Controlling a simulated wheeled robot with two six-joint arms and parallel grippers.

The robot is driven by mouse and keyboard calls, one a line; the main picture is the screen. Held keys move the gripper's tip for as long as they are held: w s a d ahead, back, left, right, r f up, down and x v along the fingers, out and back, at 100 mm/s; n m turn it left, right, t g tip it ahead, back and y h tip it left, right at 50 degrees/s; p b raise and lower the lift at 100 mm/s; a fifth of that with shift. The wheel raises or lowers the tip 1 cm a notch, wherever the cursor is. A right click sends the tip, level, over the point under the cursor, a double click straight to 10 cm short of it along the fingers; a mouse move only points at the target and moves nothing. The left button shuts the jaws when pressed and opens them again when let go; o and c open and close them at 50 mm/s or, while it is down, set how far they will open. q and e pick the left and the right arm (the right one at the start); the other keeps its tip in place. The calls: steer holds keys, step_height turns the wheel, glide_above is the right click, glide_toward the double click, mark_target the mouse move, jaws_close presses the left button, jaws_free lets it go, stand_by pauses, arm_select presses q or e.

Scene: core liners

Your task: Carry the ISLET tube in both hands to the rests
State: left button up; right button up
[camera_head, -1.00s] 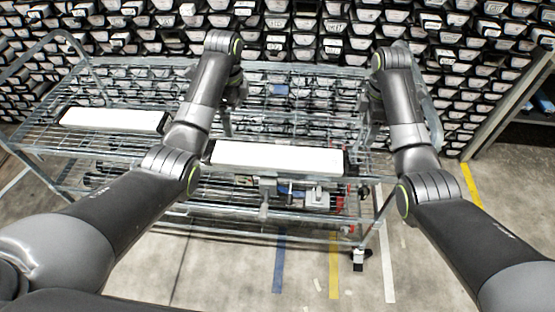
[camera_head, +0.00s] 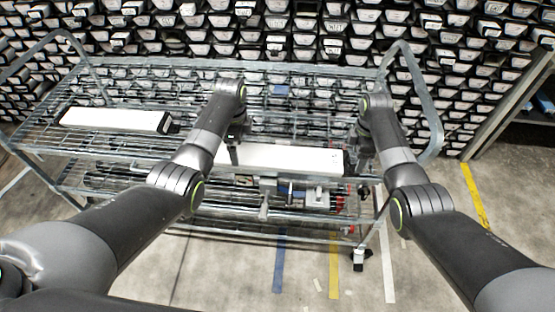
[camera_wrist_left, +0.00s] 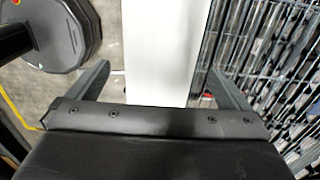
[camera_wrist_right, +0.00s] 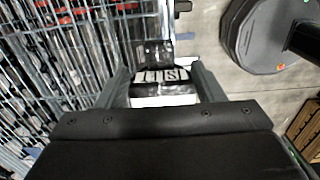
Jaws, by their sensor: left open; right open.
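A long white tube (camera_head: 290,158) with dark ends lies on the wire top of the trolley, near its front edge. My left gripper (camera_head: 236,152) is at its left part. In the left wrist view the white tube (camera_wrist_left: 158,55) runs between the two open fingers. My right gripper (camera_head: 362,162) is at the tube's right end. In the right wrist view the dark end cap (camera_wrist_right: 160,80) lies between the open fingers, with partly readable white lettering. The tube's left end is hidden behind my left arm in the head view.
A second white tube (camera_head: 112,119) lies on the left part of the wire trolley (camera_head: 300,82). Raised rails stand at both trolley ends. A wall of racked trays (camera_head: 300,45) fills the back. A lower shelf holds small items. The front floor has taped lines and free room.

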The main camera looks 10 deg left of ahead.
mark_target(240, 151)
arm_select(q)
steer(key=shift+f, duration=2.65)
arm_select(e)
steer(key=shift+f, duration=2.6)
arm_select(q)
steer(key=c, duration=1.3)
arm_select(e)
steer(key=c, duration=1.3)
arm_select(q)
steer(key=c, duration=0.7)
arm_select(e)
jaws_close()
arm_select(q)
steer(key=shift+o, duration=0.2)
steer(key=shift+w+r, duration=0.15)
steer(key=shift+r, duration=0.05)
arm_select(e)
steer(key=shift+w+r, duration=0.1)
steer(key=shift+w, duration=0.05)
